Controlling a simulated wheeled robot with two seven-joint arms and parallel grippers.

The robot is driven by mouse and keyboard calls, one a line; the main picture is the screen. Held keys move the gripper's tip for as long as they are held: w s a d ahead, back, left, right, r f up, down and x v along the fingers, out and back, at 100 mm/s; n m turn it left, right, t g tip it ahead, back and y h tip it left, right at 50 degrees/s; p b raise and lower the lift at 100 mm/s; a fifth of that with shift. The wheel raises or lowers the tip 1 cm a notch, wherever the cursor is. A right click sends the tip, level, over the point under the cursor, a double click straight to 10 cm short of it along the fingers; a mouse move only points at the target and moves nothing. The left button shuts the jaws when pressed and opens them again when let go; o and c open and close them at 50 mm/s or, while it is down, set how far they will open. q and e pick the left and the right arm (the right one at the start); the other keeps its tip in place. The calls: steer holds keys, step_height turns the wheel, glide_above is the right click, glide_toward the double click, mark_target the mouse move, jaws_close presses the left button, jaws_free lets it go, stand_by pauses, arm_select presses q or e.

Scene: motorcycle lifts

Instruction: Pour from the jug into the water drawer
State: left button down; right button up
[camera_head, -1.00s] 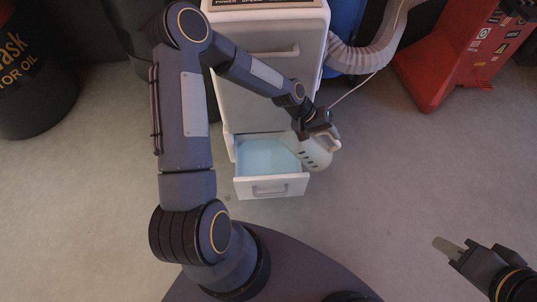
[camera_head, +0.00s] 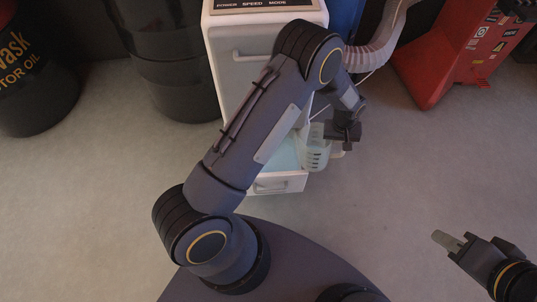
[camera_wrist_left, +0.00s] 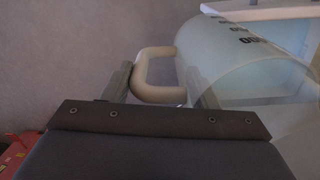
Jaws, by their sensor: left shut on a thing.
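The translucent jug (camera_head: 315,153) with dark markings is at the right side of the open water drawer (camera_head: 278,184). It looks close to upright in the head view. Light blue shows inside the drawer, partly covered by my left arm. My left gripper (camera_head: 343,143) is shut on the jug's handle. In the left wrist view the pale handle (camera_wrist_left: 155,58) sits between the fingers, and the clear jug body (camera_wrist_left: 235,70) lies to the right. My right gripper (camera_head: 455,246) is at the lower right, away from the jug; its finger gap is not clear.
The white machine cabinet (camera_head: 228,65) stands behind the drawer, with a ribbed hose (camera_head: 375,55) on its right. Dark drums (camera_head: 170,75) stand at the left. A red stand (camera_head: 445,60) is at the upper right. The floor right of the drawer is clear.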

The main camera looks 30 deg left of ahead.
arm_select(q)
steer(key=shift+w+d+f+y, duration=0.1)
steer(key=shift+d+f+y, duration=0.15)
steer(key=shift+y, duration=0.15)
steer(key=shift+r, duration=0.2)
step_height(320, 180, up, 6)
steer(key=p, duration=0.3)
steer(key=shift+f+p, duration=0.15)
steer(key=shift+p, duration=0.15)
